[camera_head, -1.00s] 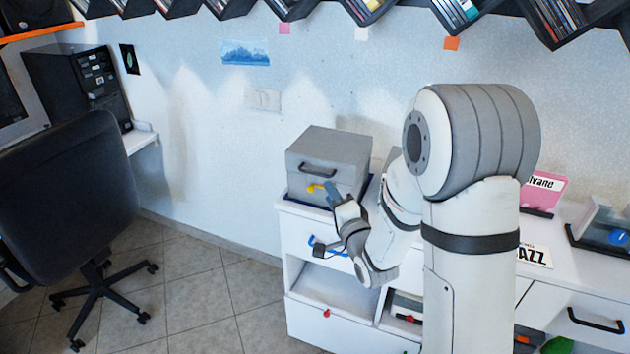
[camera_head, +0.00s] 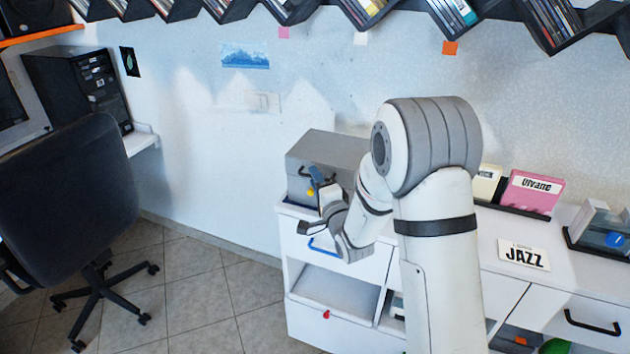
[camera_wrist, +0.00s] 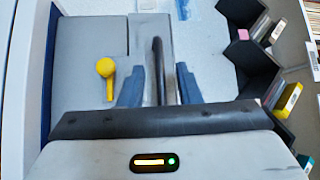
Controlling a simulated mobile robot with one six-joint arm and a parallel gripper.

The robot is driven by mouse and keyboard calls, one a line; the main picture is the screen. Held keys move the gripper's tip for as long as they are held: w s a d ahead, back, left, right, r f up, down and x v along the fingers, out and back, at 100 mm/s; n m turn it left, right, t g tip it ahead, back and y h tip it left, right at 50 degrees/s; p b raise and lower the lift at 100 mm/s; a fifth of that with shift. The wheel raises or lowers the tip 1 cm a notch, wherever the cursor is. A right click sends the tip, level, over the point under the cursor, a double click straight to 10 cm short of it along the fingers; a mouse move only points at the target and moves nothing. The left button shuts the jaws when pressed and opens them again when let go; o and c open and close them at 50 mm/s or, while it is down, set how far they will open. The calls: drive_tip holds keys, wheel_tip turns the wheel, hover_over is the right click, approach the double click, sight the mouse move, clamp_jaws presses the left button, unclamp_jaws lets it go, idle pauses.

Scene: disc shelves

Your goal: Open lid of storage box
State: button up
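The storage box (camera_head: 325,150) is a grey box on the white cabinet, with its lid down. My gripper (camera_head: 313,178) is at the box's front, in front of its dark handle. In the wrist view, the dark handle (camera_wrist: 157,62) stands between the two blue-grey fingers of my gripper (camera_wrist: 160,85). The fingers are apart, with a gap showing on each side of the handle. A yellow latch (camera_wrist: 106,68) is on the grey box front, left of the fingers; it also shows below the gripper in the head view (camera_head: 310,192). My arm hides the box's right side.
The white cabinet (camera_head: 300,262) has a blue drawer handle and an open compartment below. A JAZZ sign (camera_head: 524,256) and a pink divider (camera_head: 532,193) are on the right counter. A black office chair (camera_head: 70,190) stands left. Zigzag disc shelves (camera_head: 350,14) run above.

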drive_tip(key=shift+c, duration=0.4)
clamp_jaws()
